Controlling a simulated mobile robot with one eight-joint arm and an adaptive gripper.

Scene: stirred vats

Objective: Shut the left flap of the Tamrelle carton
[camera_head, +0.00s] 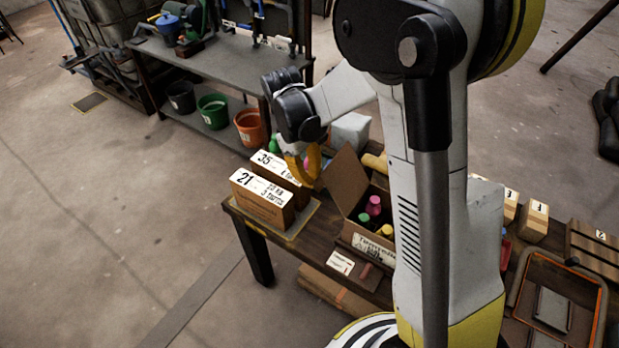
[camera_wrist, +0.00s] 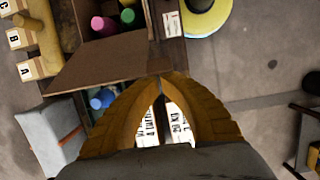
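The open Tamrelle carton (camera_head: 352,236) stands on the dark wooden table, its lettered side partly behind my arm. Bottles with pink and green caps show inside it. Its left flap (camera_head: 344,180) stands up and leans outward; in the wrist view the flap (camera_wrist: 98,62) is a brown panel left of my fingertips. My gripper (camera_head: 303,168) has yellow-orange fingers and is outside the carton, left of the flap. In the wrist view its fingertips (camera_wrist: 160,78) meet with nothing seen between them, close to the flap's edge; I cannot tell whether they touch it.
Two labelled boxes, 21 (camera_head: 262,203) and 35 (camera_head: 280,172), stand just left of the carton below my gripper. A white block (camera_head: 350,130) is behind. Blue-capped bottles (camera_wrist: 103,97) show beside the flap. A card (camera_head: 340,262) lies at the table's front.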

